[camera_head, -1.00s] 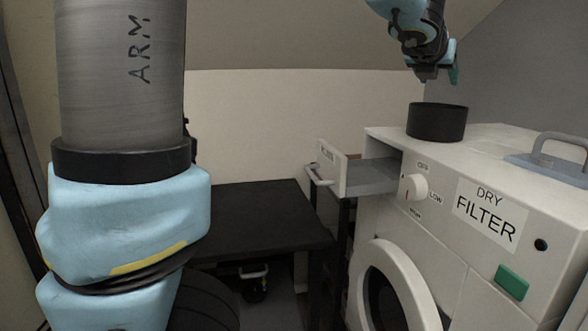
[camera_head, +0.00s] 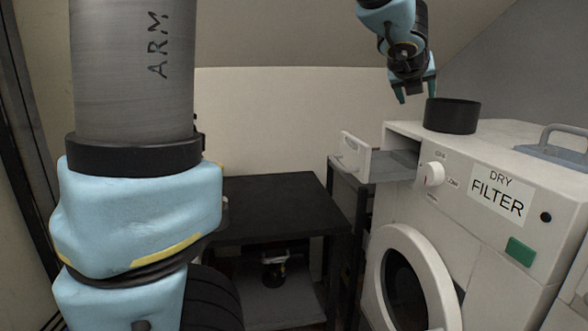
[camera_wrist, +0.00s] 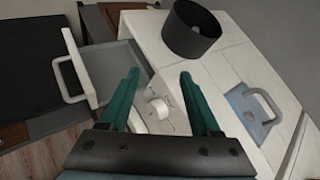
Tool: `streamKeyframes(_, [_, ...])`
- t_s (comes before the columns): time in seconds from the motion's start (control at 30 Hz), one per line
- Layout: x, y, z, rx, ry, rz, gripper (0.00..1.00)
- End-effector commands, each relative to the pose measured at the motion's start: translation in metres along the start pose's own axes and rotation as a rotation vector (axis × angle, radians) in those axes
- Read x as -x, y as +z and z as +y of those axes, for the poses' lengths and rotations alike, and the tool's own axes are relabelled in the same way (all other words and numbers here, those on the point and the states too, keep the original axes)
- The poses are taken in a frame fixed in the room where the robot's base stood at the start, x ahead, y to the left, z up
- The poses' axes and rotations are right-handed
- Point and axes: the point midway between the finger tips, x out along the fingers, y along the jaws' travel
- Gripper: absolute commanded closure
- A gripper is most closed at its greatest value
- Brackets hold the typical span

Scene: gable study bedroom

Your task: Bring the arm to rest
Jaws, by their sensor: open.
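My gripper (camera_head: 417,92) hangs in the air at the upper right of the head view, above the open drawer and the left part of the dryer top. It is open, with its two green fingers apart and nothing between them. In the wrist view my gripper (camera_wrist: 160,95) points down towards the front edge of the dryer (camera_wrist: 225,65). The white dryer (camera_head: 500,155) has a "DRY FILTER" label. Its drawer (camera_head: 390,165) is pulled out to the left; the drawer (camera_wrist: 110,65) also shows in the wrist view.
A black round pot (camera_head: 452,116) stands on the dryer top, close to my gripper. A blue-grey handled object (camera_head: 560,140) lies further right. The round dryer door (camera_head: 420,270) is at the front. A dark low table (camera_head: 270,200) with a bare top stands to the left.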

Motion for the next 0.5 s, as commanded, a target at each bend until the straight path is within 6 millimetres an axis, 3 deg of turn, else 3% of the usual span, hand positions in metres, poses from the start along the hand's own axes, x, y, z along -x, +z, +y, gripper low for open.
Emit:
streamKeyframes(0.27, [-0.005,-0.036,0.086,0.475,0.186,0.054,0.36])
streamKeyframes(0.37, [-0.001,-0.061,0.132,0.748,0.301,0.06,0.36])
streamKeyframes(0.5, [0.015,-0.11,0.201,1.223,0.508,0.03,0.36])
